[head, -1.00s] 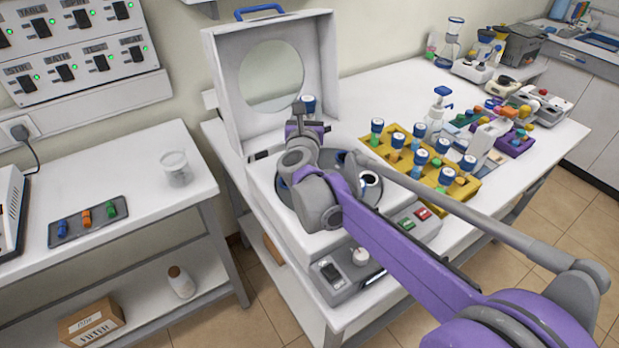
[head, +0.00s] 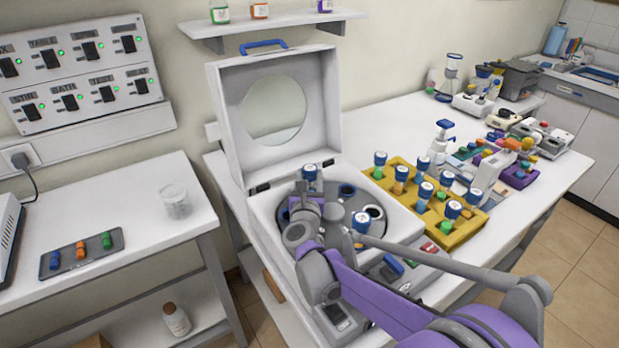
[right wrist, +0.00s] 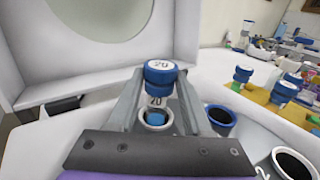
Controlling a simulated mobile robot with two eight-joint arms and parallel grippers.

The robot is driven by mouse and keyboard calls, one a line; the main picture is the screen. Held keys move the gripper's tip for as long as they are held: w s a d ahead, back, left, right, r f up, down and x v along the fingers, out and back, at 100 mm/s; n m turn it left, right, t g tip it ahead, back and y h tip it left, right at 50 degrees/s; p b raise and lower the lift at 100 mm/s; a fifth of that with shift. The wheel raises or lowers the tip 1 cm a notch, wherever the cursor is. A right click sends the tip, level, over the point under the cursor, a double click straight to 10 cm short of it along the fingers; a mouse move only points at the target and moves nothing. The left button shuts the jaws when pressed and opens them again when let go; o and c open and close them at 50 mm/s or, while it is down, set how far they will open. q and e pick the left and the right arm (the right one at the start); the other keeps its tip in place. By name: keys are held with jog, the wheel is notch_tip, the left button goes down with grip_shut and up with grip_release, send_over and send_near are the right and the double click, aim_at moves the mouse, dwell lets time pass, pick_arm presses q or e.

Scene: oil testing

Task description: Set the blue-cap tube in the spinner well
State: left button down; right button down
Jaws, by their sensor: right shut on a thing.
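My right gripper (head: 307,192) is over the dark round rotor of the spinner (head: 332,205). It is shut on a blue-cap tube (head: 310,173). In the right wrist view the cap (right wrist: 160,72) reads "20", and the tube stands between the fingers (right wrist: 157,100). A pale-rimmed opening with blue inside (right wrist: 155,118) shows just below the tube; I cannot tell how far the tube is inside a well. An empty blue-rimmed well (right wrist: 220,118) is to its right. Another blue-cap tube (head: 361,222) stands in the rotor's front right. My left gripper is out of view.
The spinner's lid (head: 228,120) stands open behind the rotor. A yellow rack (head: 463,232) with several blue-cap tubes stands to the right. A white-rimmed well (head: 376,211) is open. A glass jar (head: 175,200) and a dark tray (head: 115,245) are on the left table.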

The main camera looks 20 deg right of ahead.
jog(key=shift+c, duration=1.7)
grip_release()
jog(key=v, duration=1.2)
